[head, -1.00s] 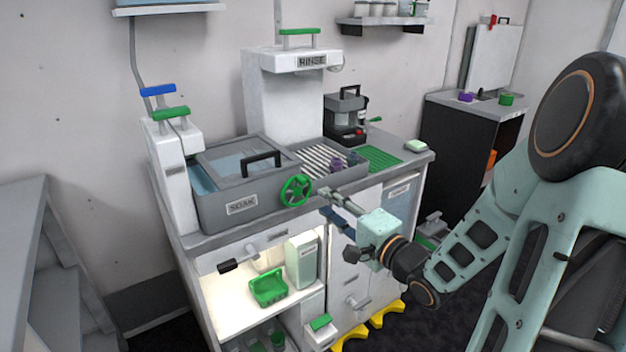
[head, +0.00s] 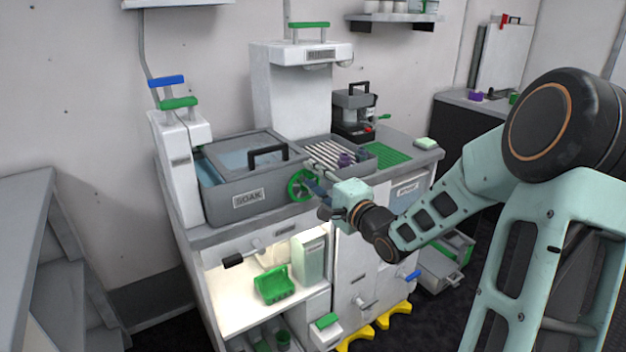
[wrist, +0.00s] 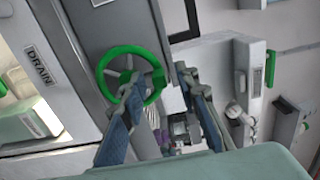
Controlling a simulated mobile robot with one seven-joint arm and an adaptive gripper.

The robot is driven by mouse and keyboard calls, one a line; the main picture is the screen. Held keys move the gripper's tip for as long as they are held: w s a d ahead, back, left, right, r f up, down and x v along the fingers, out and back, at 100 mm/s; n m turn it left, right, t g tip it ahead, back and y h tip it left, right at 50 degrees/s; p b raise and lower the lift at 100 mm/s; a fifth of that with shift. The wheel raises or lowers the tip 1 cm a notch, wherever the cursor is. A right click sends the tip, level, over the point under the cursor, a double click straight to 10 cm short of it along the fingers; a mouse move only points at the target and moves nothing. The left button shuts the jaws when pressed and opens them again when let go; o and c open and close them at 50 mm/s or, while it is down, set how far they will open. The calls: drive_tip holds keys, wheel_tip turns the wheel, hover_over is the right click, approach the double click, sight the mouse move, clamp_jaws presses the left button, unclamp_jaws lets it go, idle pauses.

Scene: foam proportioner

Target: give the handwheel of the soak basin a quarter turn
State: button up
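The soak basin (head: 225,205) is a grey box marked SOAK on the counter, with a lid and a black handle on top. Its green spoked handwheel (head: 292,188) is on the front face near the right end. My gripper (head: 317,187) is close to the handwheel's right side and partly covers it in the head view. In the wrist view the handwheel (wrist: 130,50) lies at the fingertips. My gripper (wrist: 162,82) is open there, with one finger overlapping the wheel and the other to its right. Whether a finger touches the rim cannot be told.
A draining rack (head: 325,155) and a green mat (head: 390,154) lie right of the basin. A white column with green and blue levers (head: 178,103) stands at its left. A lit open shelf (head: 235,300) with a green tray (head: 274,286) is below.

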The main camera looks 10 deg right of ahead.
clamp_jaws()
